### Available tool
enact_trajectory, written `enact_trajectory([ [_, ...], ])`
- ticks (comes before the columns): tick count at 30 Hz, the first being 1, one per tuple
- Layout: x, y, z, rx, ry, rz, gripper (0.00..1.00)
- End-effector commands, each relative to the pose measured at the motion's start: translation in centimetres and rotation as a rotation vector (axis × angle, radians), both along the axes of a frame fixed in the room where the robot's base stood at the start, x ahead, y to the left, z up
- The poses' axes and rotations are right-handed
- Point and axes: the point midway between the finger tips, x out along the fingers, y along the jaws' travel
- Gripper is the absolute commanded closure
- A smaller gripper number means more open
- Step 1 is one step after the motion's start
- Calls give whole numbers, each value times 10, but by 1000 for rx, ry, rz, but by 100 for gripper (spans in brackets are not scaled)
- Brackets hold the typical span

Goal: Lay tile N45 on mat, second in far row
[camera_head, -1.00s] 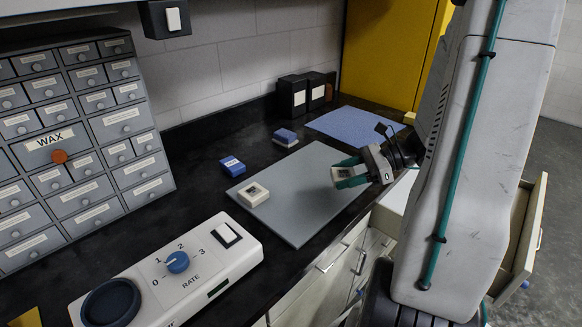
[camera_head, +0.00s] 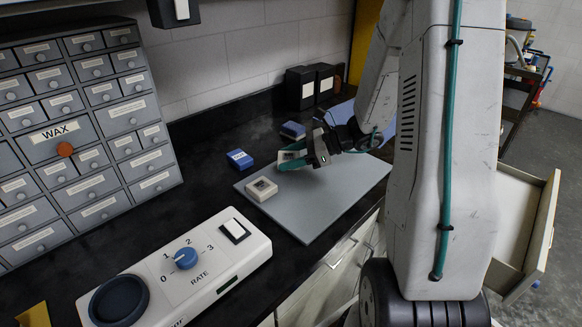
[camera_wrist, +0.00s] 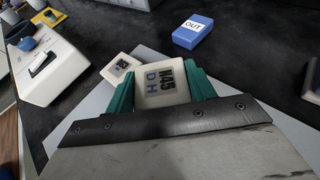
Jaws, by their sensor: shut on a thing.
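My gripper (camera_head: 296,158) has green fingers shut on a cream tile, tile N45 (camera_wrist: 162,85), whose dark "N45" and "D H" marks show in the wrist view. The tile also shows in the head view (camera_head: 289,156), partly covered by a finger. It is over the far part of the grey mat (camera_head: 325,200); I cannot tell whether it touches the mat. Another cream tile (camera_head: 261,189) lies at the mat's left corner, and it also shows in the wrist view (camera_wrist: 119,68), left of N45 and apart from it in the head view.
A blue block marked OUT (camera_wrist: 193,31) lies just off the mat's far edge, near my gripper; it also shows in the head view (camera_head: 240,159). The RATE device (camera_head: 180,270) stands front left. The mat's right part is clear.

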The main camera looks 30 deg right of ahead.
Motion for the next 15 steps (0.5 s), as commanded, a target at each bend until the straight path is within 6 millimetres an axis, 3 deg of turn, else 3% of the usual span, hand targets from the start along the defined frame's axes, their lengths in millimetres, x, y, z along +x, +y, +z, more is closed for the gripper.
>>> enact_trajectory([
  [8,0,-1,-33,3,3,-2,72],
  [15,0,-1,-34,-1,-1,-1,72],
])
